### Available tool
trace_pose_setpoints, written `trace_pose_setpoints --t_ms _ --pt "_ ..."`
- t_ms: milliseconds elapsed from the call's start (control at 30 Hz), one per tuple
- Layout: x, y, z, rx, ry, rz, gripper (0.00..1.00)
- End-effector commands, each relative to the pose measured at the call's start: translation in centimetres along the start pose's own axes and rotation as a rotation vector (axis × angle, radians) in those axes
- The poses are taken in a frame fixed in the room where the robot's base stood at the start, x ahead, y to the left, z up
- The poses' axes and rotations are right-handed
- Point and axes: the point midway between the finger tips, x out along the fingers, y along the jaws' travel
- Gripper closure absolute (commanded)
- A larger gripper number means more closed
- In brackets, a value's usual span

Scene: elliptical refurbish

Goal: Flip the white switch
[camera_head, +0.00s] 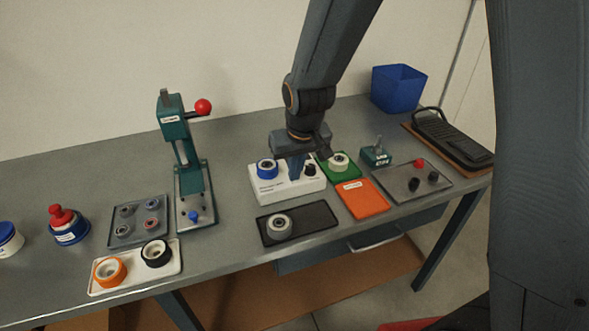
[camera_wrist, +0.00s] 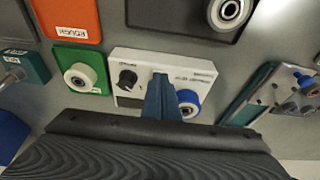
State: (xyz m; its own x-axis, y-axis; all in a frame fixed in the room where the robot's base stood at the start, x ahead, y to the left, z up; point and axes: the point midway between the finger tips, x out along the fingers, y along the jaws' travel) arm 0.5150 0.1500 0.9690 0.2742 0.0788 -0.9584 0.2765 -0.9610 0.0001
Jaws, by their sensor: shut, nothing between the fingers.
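A white box (camera_head: 287,190) with a black knob (camera_head: 310,170) and a blue-rimmed roller (camera_head: 267,168) sits mid-table. It also shows in the wrist view (camera_wrist: 205,66), with the knob (camera_wrist: 127,80) left of my fingers and the blue-rimmed roller (camera_wrist: 188,102) to their right. My gripper (camera_head: 296,178) is shut and empty, its blue fingers pointing down at the middle of the box. In the wrist view the fingertips (camera_wrist: 161,76) overlap the box; whether they touch it I cannot tell. No white switch shows clearly; my fingers cover part of the box top.
A green mat (camera_wrist: 95,58) with a white roller and an orange mat (camera_head: 362,200) lie right of the box in the head view. A black tray (camera_head: 315,217) lies in front. A green press (camera_head: 185,150) stands left, and a small green lever box (camera_head: 376,157) right.

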Motion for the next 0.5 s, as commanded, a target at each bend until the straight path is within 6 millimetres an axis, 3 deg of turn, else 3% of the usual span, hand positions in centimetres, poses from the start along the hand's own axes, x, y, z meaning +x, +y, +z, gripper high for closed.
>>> trace_pose_setpoints --t_ms 500 --pt "0.01 -0.01 -0.70 0.000 -0.001 0.000 1.00"
